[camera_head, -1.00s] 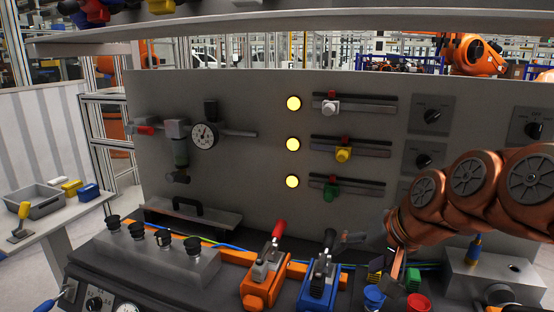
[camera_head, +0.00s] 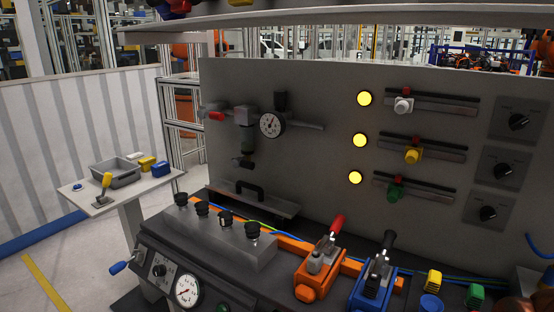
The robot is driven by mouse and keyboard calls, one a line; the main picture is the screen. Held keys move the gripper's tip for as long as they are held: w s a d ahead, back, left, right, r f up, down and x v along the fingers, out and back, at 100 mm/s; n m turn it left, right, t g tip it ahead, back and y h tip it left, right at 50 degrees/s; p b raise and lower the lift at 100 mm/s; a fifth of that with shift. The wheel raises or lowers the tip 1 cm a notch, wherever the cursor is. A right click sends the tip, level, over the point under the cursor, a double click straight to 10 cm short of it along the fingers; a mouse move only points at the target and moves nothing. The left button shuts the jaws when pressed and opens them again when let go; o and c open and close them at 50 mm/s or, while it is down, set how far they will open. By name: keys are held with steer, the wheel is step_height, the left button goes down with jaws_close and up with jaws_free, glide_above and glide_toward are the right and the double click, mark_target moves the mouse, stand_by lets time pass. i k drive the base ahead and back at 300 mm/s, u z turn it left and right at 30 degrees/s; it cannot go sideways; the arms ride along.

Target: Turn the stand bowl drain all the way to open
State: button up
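The stand's filter unit is mounted on the grey upright panel, with a grey block (camera_head: 244,117) above a dark greenish bowl (camera_head: 246,138). Under the bowl sits a small dark drain fitting (camera_head: 244,163) with a stub that appears to point left. It is too small to tell how far it is turned. A red-handled valve (camera_head: 216,116) is on the left of the pipe and a round gauge (camera_head: 271,124) on the right. My gripper is not in view. Only a bit of my copper-coloured arm shows at the bottom right corner, well away from the drain.
Below the panel are a grey block with several black knobs (camera_head: 222,232), a lower gauge (camera_head: 187,290), an orange toggle clamp (camera_head: 318,270) and a blue one (camera_head: 373,284). A side table (camera_head: 128,189) stands left. Space before the bowl looks clear.

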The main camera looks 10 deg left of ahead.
mark_target(241, 162)
steer(key=z, duration=0.25)
steer(key=k, duration=0.35)
steer(key=u, duration=2.15)
steer(key=i, duration=1.15)
steer(key=z, duration=0.65)
steer(key=i, duration=1.25)
steer(key=z, duration=0.3)
